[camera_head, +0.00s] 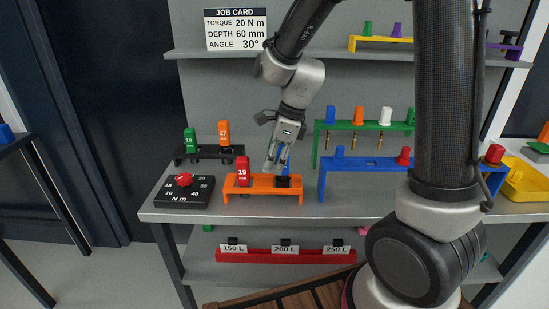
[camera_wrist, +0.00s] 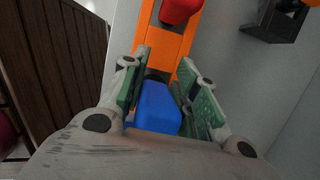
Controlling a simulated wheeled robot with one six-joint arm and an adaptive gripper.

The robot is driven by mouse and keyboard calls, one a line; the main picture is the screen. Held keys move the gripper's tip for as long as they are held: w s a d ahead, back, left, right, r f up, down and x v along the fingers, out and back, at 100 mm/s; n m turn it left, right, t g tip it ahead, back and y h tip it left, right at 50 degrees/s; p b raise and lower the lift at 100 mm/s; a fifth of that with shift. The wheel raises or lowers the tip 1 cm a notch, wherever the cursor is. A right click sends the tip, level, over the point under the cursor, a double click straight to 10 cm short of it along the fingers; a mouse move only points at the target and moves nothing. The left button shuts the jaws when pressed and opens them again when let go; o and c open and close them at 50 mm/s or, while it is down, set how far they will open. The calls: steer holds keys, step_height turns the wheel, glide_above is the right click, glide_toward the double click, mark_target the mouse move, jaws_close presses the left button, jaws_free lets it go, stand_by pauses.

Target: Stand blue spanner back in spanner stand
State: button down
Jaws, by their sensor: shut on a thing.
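My gripper (camera_head: 276,165) is over the right end of an orange stand (camera_head: 262,192) on the bench. In the wrist view my gripper (camera_wrist: 162,88) is shut on the blue spanner (camera_wrist: 158,110), with a finger on each side of its blue handle. The orange stand (camera_wrist: 165,45) runs behind and beyond the handle there. A red spanner marked 19 (camera_head: 242,172) stands upright in the stand's left part. The blue spanner's lower end is hidden, so I cannot tell whether it is inside the stand.
A black stand behind holds a green (camera_head: 190,140) and an orange spanner (camera_head: 223,134). A dial box (camera_head: 183,192) is left of the orange stand. A green rack (camera_head: 365,126) and a blue rack (camera_head: 360,165) stand to the right. A job card (camera_head: 236,29) hangs above.

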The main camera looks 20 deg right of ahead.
steer(key=shift+f, duration=0.4)
steer(key=c, duration=1)
jaws_free()
step_height(320, 180, up, 9)
